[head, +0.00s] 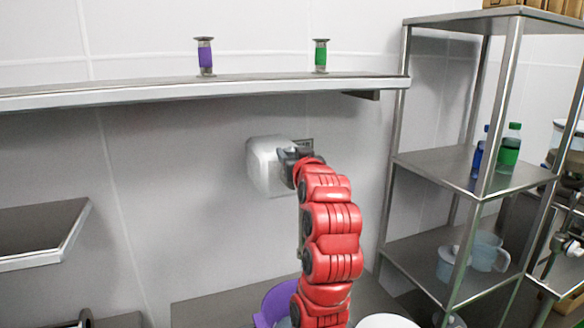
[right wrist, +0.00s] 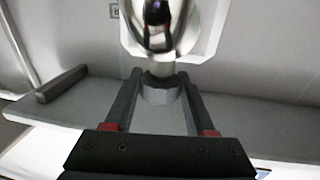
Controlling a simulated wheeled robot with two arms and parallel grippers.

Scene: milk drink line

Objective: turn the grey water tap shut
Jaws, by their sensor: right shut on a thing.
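The grey tap (right wrist: 160,92) shows in the right wrist view as a short grey cylinder, with a shiny rounded metal part above it, in front of a white housing. My right gripper (right wrist: 160,76) is shut on it, one dark finger on each side. In the head view my right gripper (head: 289,157) is at the front of a white box (head: 262,165) on the wall, and the tap is hidden there. My left gripper is not in view.
A wall shelf (head: 210,90) above the box holds a purple dispenser (head: 205,57) and a green dispenser (head: 320,56). A steel rack (head: 432,162) with bottles and jugs stands at the right. A purple container (head: 273,301) and a white round vessel (head: 386,321) are below.

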